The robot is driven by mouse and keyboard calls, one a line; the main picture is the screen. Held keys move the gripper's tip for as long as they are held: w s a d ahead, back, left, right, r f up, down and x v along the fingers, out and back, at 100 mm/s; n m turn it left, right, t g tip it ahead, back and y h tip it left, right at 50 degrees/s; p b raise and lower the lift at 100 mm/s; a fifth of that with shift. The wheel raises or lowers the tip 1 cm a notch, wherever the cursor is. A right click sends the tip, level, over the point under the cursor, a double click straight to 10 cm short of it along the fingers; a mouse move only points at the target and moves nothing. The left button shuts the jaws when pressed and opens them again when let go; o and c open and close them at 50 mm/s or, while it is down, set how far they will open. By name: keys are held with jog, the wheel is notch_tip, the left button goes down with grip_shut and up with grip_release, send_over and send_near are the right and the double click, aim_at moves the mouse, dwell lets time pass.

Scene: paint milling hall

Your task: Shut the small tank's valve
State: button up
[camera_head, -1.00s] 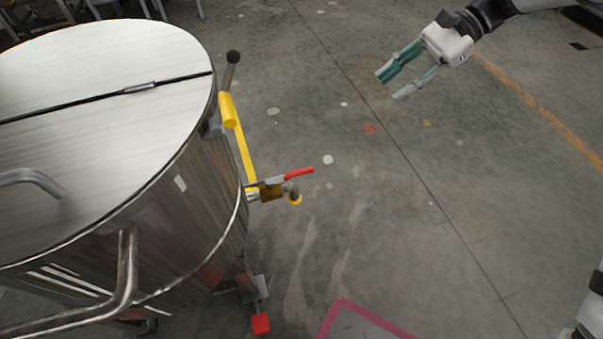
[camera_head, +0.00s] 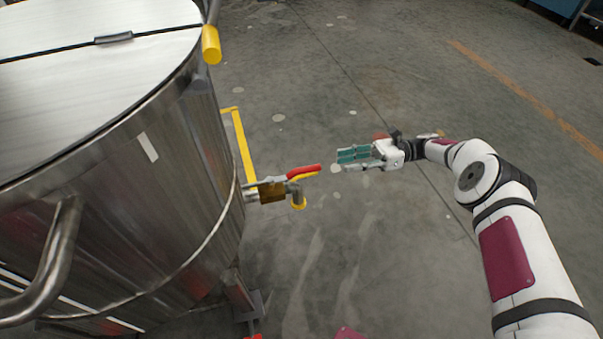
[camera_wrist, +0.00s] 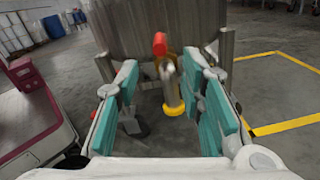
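The small steel tank (camera_head: 165,175) stands on the left in the head view. Its valve (camera_head: 272,190) has a brass-coloured body, a bent spout with a yellow ring, and a red lever (camera_head: 304,172) pointing right, away from the tank. My gripper (camera_head: 340,158) is just right of the lever's tip, fingers pointing at it, apart from it. In the wrist view, my gripper (camera_wrist: 168,110) is open and empty. The red lever end (camera_wrist: 160,44) shows end-on ahead between the fingers, slightly above, with the spout (camera_wrist: 172,85) below it.
A curved steel handle (camera_head: 52,260) sticks out from the tank's near side. Yellow floor lines (camera_wrist: 290,122) show at right in the wrist view. The floor right of the valve is clear.

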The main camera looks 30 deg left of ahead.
aim_at(297, 171)
jog(key=b+x, duration=0.1)
jog(key=x, duration=1.2)
jog(key=shift+s+a, duration=0.1)
jog(key=shift+s, duration=0.15)
jog(key=shift+c, duration=0.5)
grip_shut()
